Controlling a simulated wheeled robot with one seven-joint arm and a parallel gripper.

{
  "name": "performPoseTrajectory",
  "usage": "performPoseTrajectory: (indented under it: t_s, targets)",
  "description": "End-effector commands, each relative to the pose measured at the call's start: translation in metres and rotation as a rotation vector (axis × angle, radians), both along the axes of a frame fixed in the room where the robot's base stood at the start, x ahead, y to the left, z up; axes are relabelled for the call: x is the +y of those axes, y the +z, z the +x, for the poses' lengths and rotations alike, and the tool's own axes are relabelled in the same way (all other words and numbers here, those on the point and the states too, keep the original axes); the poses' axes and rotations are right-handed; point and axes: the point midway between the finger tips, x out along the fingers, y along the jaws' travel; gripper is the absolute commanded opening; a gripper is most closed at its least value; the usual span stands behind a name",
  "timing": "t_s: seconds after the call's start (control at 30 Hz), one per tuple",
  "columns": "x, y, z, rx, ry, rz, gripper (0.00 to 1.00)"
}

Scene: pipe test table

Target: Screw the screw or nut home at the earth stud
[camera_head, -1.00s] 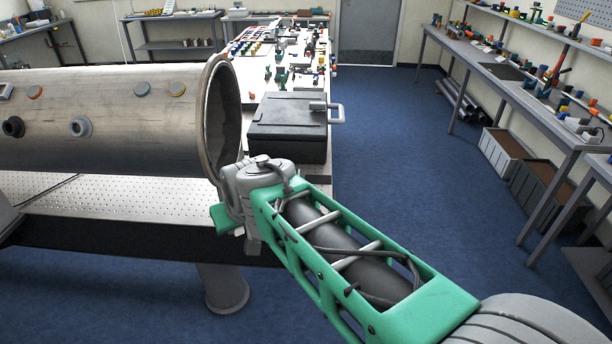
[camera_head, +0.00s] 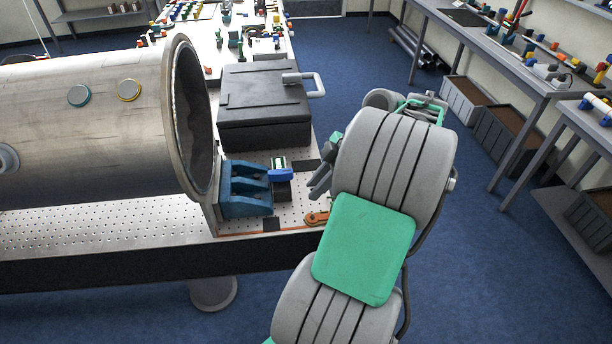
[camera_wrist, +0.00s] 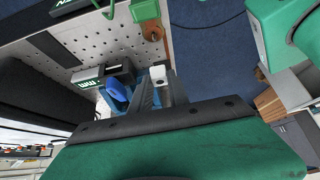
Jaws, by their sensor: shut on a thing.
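My gripper (camera_head: 320,183) hangs over the right end of the perforated table, right of the blue-handled device. In the wrist view its dark fingers (camera_wrist: 160,92) are closed around a small whitish piece (camera_wrist: 157,72); I cannot tell whether it is a nut or a screw head. The likely earth stud is the copper-coloured lug (camera_head: 316,218) at the table's front right edge, with an orange strip running left from it. The lug also shows in the wrist view (camera_wrist: 153,33), beyond the fingertips and apart from them. Its thread is too small to make out.
A blue slotted block (camera_head: 245,190) and a blue-and-black device (camera_head: 281,177) stand left of my gripper. A black case (camera_head: 264,108) lies behind them. The large steel pipe (camera_head: 100,125) fills the left. Blue floor is open to the right.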

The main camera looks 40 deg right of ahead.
Motion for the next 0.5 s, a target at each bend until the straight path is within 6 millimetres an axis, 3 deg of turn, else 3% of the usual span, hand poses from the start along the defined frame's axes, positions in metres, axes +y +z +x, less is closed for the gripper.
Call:
performPoseTrajectory:
  t_s: [0.37,0.5]
  targets:
    - [-0.0007,0.0023,-0.0001,-0.007,0.001,0.004,0.0]
    - [-0.0011,-0.0075,-0.0004,-0.007,0.0,0.005,0.0]
